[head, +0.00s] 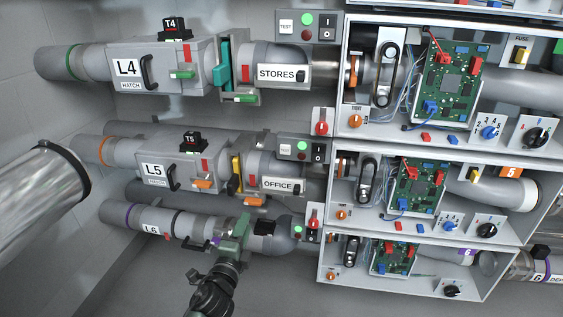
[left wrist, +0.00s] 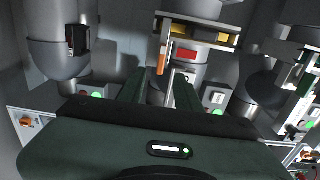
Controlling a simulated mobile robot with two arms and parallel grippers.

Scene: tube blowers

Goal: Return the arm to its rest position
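My left gripper (head: 243,224), dark green, is in front of the lowest pipe, L6 (head: 165,219), in the head view. Its arm comes up from the bottom. It covers part of the L6 row. In the left wrist view the two fingers of the left gripper (left wrist: 161,90) stand apart with a gap between them. I see nothing held in the gap. Behind them are a grey pipe and a frame with a yellow slide (left wrist: 205,37) and a red label (left wrist: 186,54). I cannot tell whether the fingers touch anything. My right gripper is not in view.
Hatch boxes L4 (head: 185,55) and L5 (head: 180,172) stand above L6. Open cabinets with circuit boards (head: 452,82) fill the right side. A large shiny metal cylinder (head: 35,195) juts in at the left. The floor at the lower left looks clear.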

